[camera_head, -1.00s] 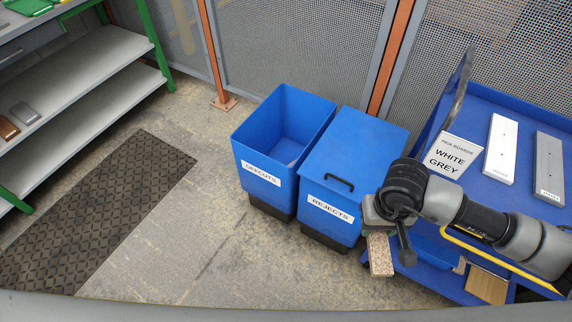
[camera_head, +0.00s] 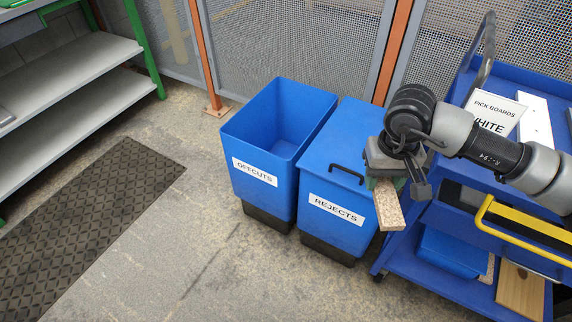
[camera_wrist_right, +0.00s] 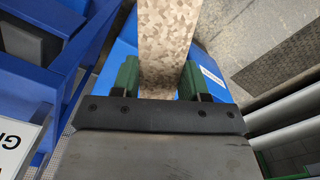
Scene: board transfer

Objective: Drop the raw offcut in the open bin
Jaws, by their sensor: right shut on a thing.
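The raw offcut (camera_head: 388,205) is a short speckled chipboard strip. My right gripper (camera_head: 384,180) is shut on its upper end, and the offcut hangs down, slightly tilted, in front of the right side of the rejects bin. In the right wrist view the offcut (camera_wrist_right: 165,45) sits between the green finger pads of the gripper (camera_wrist_right: 160,85). The open bin (camera_head: 262,185) is blue, labelled OFFCUTS, and stands left of the gripper with its top uncovered. Its visible inside looks empty. My left gripper is not in view.
The lidded blue REJECTS bin (camera_head: 315,190) with a black handle stands right beside the open bin, between it and my gripper. A blue cart (camera_head: 440,215) with boards and a sign (camera_head: 495,113) is at the right. A dark mat (camera_head: 95,215) lies on the floor at left.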

